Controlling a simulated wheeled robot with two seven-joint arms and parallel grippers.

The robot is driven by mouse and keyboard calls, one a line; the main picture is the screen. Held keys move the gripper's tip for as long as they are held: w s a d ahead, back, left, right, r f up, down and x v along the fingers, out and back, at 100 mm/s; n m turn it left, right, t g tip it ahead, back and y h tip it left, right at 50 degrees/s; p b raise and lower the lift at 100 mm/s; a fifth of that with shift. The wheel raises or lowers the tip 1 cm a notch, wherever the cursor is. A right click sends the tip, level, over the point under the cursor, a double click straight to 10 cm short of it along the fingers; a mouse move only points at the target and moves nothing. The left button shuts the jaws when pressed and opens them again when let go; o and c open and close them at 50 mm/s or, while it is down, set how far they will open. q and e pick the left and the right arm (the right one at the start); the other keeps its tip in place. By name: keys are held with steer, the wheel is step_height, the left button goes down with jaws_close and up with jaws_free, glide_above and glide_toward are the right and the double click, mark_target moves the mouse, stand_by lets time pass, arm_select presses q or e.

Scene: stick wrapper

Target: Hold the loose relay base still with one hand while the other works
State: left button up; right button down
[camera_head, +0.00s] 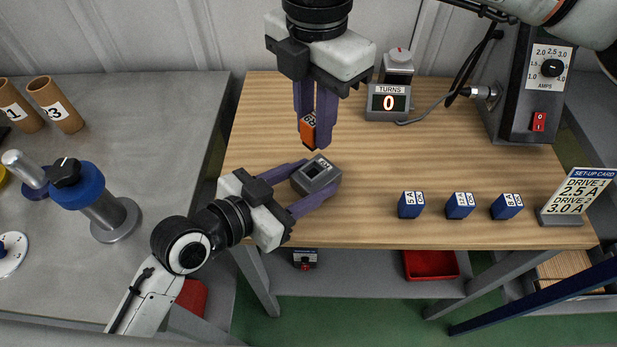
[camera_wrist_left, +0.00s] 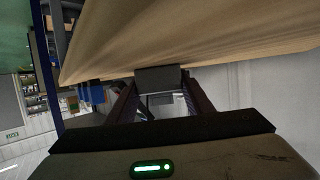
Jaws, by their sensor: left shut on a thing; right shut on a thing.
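The grey relay base (camera_head: 318,174) has a dark square opening on top and stands near the left-middle of the wooden table. My left gripper (camera_head: 312,180) is shut on it, a purple finger on each side. The base also shows as a dark block between the fingers in the left wrist view (camera_wrist_left: 160,78). My right gripper (camera_head: 314,128) points down from above, shut on an orange relay (camera_head: 308,129) with a white label. The relay is partly hidden by the fingers. It is just behind the base in the picture; its exact height is unclear.
Several blue relays stand in a row at the right front, such as one (camera_head: 411,204). A set-up card (camera_head: 578,195) stands at the right edge. The TURNS counter (camera_head: 388,103), reading 0, and the AMPS box (camera_head: 535,85) are at the back. The table's middle is clear.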

stand_by(0.4)
arm_select(q)
steer(key=o, duration=1.3)
steer(key=shift+a, duration=0.1)
steer(key=v, duration=1.2)
